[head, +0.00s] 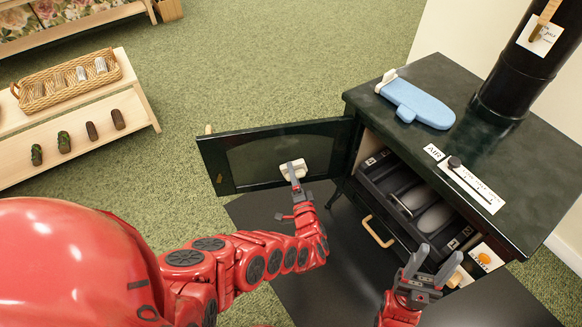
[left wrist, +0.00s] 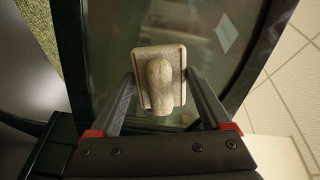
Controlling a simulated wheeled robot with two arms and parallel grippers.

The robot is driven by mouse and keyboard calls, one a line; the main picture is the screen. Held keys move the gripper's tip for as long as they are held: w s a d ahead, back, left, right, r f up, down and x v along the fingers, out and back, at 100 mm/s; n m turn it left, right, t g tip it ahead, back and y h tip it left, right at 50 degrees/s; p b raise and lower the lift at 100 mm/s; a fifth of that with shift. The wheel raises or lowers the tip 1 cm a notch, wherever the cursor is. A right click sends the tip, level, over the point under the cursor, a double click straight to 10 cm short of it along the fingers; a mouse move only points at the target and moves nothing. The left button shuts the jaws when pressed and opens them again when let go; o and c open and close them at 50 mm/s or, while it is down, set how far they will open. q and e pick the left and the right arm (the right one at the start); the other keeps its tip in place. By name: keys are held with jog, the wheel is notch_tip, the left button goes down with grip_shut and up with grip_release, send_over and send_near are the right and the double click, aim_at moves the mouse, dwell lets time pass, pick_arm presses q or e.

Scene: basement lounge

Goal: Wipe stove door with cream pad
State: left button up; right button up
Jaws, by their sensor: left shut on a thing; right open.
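The stove (head: 440,75) is dark green, and its door (head: 245,165) stands swung open to the left with a glass pane facing me. The cream pad (head: 293,168) is at the pane, right of its middle. My left gripper (head: 296,180) is shut on the pad's rounded handle. In the left wrist view the pad (left wrist: 160,80) sits between the fingers, in front of the door's glass (left wrist: 110,50); whether it touches the glass I cannot tell. My right gripper (head: 431,262) is open and empty, in front of the stove's lower right part.
A light blue mitt-like thing (head: 417,103) lies on the stove top, beside the black flue pipe (head: 525,60). A dark tray (head: 410,195) shows in the stove's opening. A wooden bench (head: 135,85) with a wicker basket (head: 68,80) stands left. Green carpet lies open behind the door.

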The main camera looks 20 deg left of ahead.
pick_arm(q)
jog(key=shift+p+v, duration=0.35)
jog(key=shift+v, duration=1)
jog(key=shift+f, duration=0.1)
jog(key=p+v, duration=0.1)
jog(key=v, duration=0.2)
jog(key=shift+w+d+f+n+b, duration=0.3)
jog(key=shift+d+n+b, duration=0.15)
jog(key=shift+d+n, duration=0.15)
jog(key=shift+w+d+f+n+b, duration=0.2)
jog(key=shift+w+d+n+b, duration=0.15)
jog(key=shift+d+n+b, duration=0.2)
jog(key=shift+w+d+f+n+b, duration=0.25)
jog(key=shift+w+d+n+b, duration=0.1)
jog(key=shift+d+n, duration=0.25)
